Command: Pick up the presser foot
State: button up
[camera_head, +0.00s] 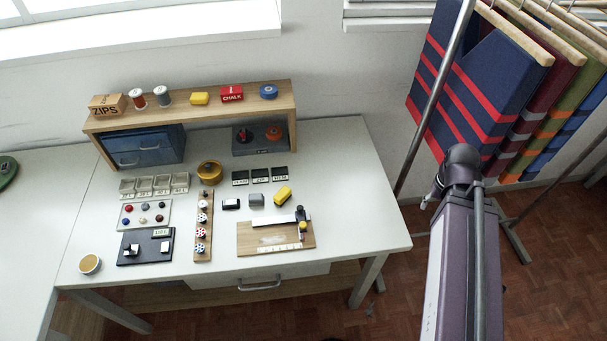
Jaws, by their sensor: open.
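I cannot tell for sure which thing is the presser foot. A small white and black piece (131,249) sits on a dark base (146,259) at the table's front left and may be it. A small dark and white block (231,204) and a grey block (256,200) lie near the table's middle. They are too small to make out. My arm rises at the right, to the right of the table. My gripper cannot be made out at its end, and no thing on the table is touched by my arm.
The white table (345,190) carries a wooden shelf (190,115), a wooden board (245,245) with a ruler, a spool strip (203,255), a button tray (130,222) and a round tin (90,264). A garment rack (430,90) stands right. The table's right side is clear.

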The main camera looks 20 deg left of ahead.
aim_at(228, 204)
jog(key=z, duration=0.55)
jog(key=k, duration=0.8)
jog(key=u, duration=1.35)
jog(key=i, duration=1)
jog(key=u, duration=0.05)
